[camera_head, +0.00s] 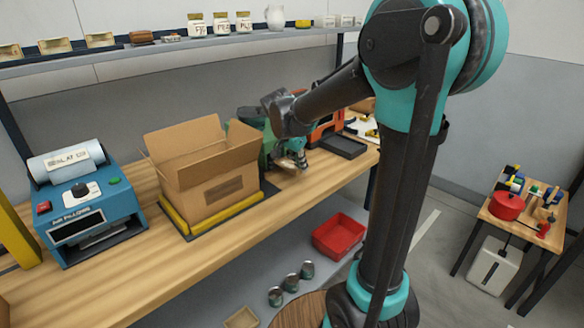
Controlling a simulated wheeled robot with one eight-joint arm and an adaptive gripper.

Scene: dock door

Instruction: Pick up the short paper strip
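I cannot pick out a short paper strip with certainty. My arm reaches across the bench, and what looks like my gripper (292,160) is low over the wood, just right of the open cardboard box (208,170). It is small and dark there, so I cannot tell its opening or whether it holds anything.
The wooden bench (130,281) is clear in front of the printer. An orange device (327,128) and a dark tray (343,146) are at the right. A red bin (339,236) and several cans are below. A small tool table (524,226) stands far right.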

